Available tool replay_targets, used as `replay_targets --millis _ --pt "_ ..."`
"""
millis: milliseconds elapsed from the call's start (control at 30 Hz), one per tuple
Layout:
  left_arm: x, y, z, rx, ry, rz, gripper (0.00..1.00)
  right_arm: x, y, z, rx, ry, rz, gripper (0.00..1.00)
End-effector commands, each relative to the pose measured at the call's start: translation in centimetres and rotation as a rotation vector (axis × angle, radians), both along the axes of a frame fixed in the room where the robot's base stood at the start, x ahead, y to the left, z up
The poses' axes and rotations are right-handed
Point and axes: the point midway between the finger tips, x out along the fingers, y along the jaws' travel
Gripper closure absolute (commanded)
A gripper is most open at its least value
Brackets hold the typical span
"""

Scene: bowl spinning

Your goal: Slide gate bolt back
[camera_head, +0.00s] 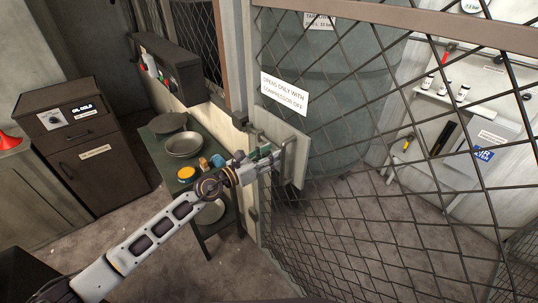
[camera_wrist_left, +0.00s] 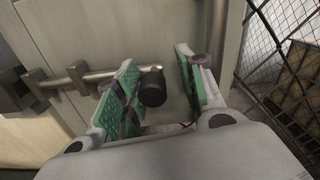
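The mesh gate (camera_head: 400,170) stands on the right in the head view, with a pale latch plate (camera_head: 297,160) at its left edge. In the left wrist view, the gate bolt (camera_wrist_left: 95,75) is a metal rod running sideways through brackets on the plate. Its dark round knob (camera_wrist_left: 153,88) points towards the camera. My left gripper (camera_head: 265,157) is at the latch plate. Its green-padded fingers are apart, one on each side of the knob, with a visible gap at the right finger. Whether the left finger touches the knob is unclear. My right gripper is not in view.
A white sign (camera_head: 284,93) hangs above the latch. Left of the gate stands a narrow table (camera_head: 160,152) with metal bowls (camera_head: 184,144) and small jars. A brown cabinet (camera_head: 98,165) is further left. Behind the mesh are a tank (camera_head: 325,80) and a tool wall.

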Motion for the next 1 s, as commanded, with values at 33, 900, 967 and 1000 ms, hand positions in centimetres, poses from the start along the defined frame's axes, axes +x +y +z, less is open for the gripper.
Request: replay_targets --millis 33,900,967,1000 --pt "0.1 0.1 0.0 0.000 0.000 0.001 0.56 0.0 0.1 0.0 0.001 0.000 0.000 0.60" --pt "-2.0 3.2 -0.1 0.001 0.001 0.005 0.56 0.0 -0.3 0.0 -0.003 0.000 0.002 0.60" --pt "-2.4 3.7 -0.1 0.001 0.001 0.004 0.56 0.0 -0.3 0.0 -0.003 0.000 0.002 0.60" --pt "-2.6 4.0 -0.1 0.001 0.002 0.005 0.56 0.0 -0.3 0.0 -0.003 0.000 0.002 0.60"
